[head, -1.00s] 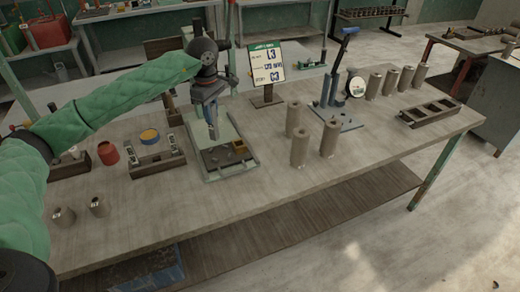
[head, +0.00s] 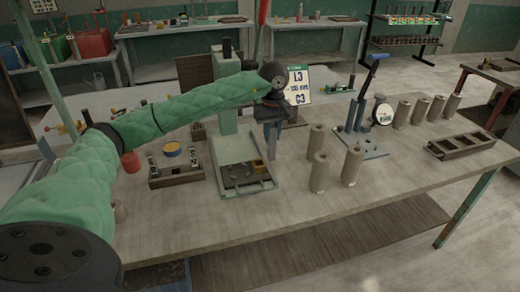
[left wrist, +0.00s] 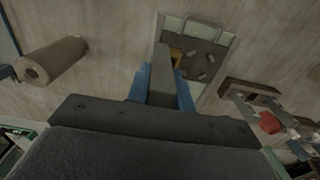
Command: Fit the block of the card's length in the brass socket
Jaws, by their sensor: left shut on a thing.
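My left gripper (head: 272,134) is shut on a grey block (left wrist: 163,85), which hangs roughly upright below the blue fingers. The block (head: 272,152) is at the right edge of the pale tray (head: 222,180). The small brass socket (head: 258,167) sits in the tray's right part, partly behind the block. The socket also shows in the left wrist view (left wrist: 177,53), beside the block. I cannot tell the gap between block and socket. Small grey pieces (head: 238,172) lie in the tray. The card (head: 298,85) shows L3, what looks like 105 mm, and G3. My right gripper is not in view.
Two clay cylinders (head: 319,171) stand close right of the tray, another (head: 316,141) behind. Beyond are a blue-levered press (head: 360,130), several more cylinders (head: 420,110) and a dark rack (head: 460,145). A dark wooden holder (head: 176,176) stands left. The table's front is clear.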

